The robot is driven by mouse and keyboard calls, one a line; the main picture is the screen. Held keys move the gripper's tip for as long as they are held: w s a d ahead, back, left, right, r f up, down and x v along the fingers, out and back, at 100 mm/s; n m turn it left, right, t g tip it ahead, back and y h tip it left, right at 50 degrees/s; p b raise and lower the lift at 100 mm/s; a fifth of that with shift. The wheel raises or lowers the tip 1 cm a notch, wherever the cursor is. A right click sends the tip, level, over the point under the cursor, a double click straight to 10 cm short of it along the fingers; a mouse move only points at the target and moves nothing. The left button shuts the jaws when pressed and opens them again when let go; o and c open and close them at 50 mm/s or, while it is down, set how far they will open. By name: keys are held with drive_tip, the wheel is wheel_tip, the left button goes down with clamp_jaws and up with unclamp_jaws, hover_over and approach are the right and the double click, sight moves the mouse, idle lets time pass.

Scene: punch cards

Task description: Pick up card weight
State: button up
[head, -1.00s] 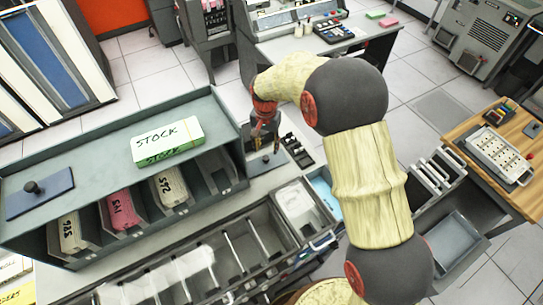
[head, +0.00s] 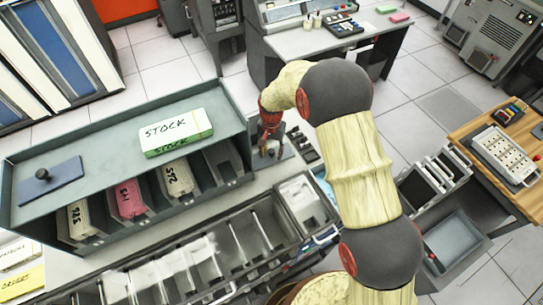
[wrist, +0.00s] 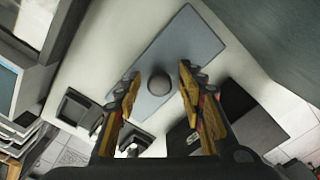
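A card weight, a flat blue-grey plate (wrist: 188,48) with a round dark knob (wrist: 159,84), lies on the pale counter under my gripper. My gripper (wrist: 158,80) is open, with one yellow finger on each side of the knob in the wrist view. I cannot tell whether the fingers touch it. In the head view my gripper (head: 269,147) is low over the counter, and its fingers hide much of this plate. A second similar knobbed plate (head: 48,183) lies on top of the card rack at the left.
The grey-green card rack (head: 100,152) stands just left of my gripper, with a STOCK card box (head: 176,132) on top and several card decks in its slots. Dark small blocks (head: 302,144) lie close on the right. A bin with dividers (head: 200,265) is in front.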

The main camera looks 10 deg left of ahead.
clamp_jaws()
idle(0.6)
